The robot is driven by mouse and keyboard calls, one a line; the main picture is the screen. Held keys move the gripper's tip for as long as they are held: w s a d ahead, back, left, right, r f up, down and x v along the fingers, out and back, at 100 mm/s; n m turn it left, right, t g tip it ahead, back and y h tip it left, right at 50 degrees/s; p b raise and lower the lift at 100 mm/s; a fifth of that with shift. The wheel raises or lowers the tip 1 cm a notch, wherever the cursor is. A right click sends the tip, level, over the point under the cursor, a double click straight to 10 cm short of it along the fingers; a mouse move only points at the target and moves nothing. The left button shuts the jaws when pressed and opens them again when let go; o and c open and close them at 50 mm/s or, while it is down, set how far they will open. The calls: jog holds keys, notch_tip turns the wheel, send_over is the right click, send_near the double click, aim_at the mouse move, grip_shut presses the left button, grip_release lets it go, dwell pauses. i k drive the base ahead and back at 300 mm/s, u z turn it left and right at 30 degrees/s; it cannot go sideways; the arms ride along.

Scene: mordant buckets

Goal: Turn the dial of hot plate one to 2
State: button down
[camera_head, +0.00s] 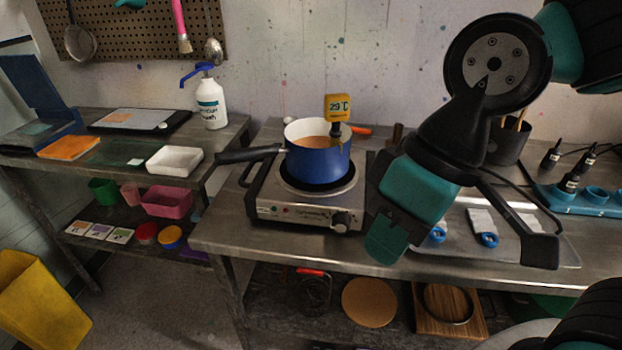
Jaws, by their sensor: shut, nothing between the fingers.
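One hot plate (290,208), a low steel unit, stands on the steel bench. Its dial (341,222) is a small round knob at the right end of the front face. The dial's marks and setting are too small to read, and so is the label on the front. A blue pot (318,166) with a black handle sits on the plate. My gripper (386,240), teal and black, hangs to the right of the hot plate, close to the dial in the picture. It is shut and empty; I cannot tell whether it touches the dial.
A yellow thermometer reading 29 °C (338,107) stands at the pot's rim. The pot's handle (247,155) sticks out left. A metal tray (455,250) with blue-ringed tags lies behind and right of my gripper. A blue bottle rack (575,198) is at the right.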

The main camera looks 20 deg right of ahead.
aim_at(340, 222)
jog(key=z, duration=3.05)
jog(key=k, duration=1.85)
jog(key=u, duration=2.15)
